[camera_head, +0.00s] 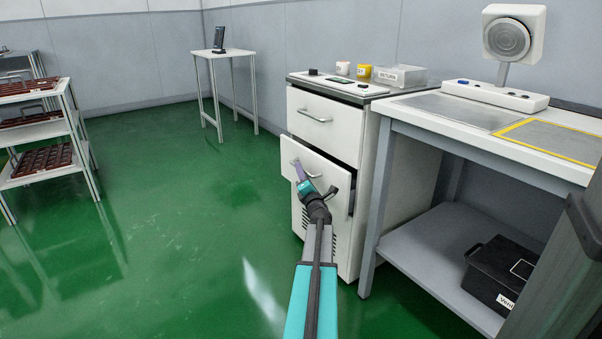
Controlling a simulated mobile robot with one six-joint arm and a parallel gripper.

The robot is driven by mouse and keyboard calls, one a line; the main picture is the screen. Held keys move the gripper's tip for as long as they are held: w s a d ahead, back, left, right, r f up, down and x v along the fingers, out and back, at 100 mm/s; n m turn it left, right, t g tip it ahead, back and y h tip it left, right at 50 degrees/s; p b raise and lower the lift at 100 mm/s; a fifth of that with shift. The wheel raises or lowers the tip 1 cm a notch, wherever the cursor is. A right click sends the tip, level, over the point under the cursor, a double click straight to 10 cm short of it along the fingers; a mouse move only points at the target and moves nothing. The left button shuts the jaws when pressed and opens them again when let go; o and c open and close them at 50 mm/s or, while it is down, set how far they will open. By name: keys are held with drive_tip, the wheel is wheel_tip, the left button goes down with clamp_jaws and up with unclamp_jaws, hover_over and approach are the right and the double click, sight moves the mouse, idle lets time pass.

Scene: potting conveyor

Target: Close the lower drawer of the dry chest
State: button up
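The dry chest (352,241) is a white cabinet with an upper drawer (325,128) and a lower drawer (325,174). The upper drawer looks shut. The lower drawer stands partly pulled out, with a dark gap along its right side. The lower drawer's handle (311,173) is partly covered by my arm. My gripper (300,174) is at the lower drawer's front, by the handle. My wrist hides part of the drawer front. I cannot tell whether the fingers touch the drawer or whether they are open.
A workbench (428,158) with a scale-like device (497,92) stands close on the right. A black box (492,273) sits on its lower shelf. A rack of brown trays (47,160) is at the left. The green floor (180,220) left of the chest is clear.

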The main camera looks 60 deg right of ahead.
drive_tip(key=shift+x, duration=0.85)
clamp_jaws()
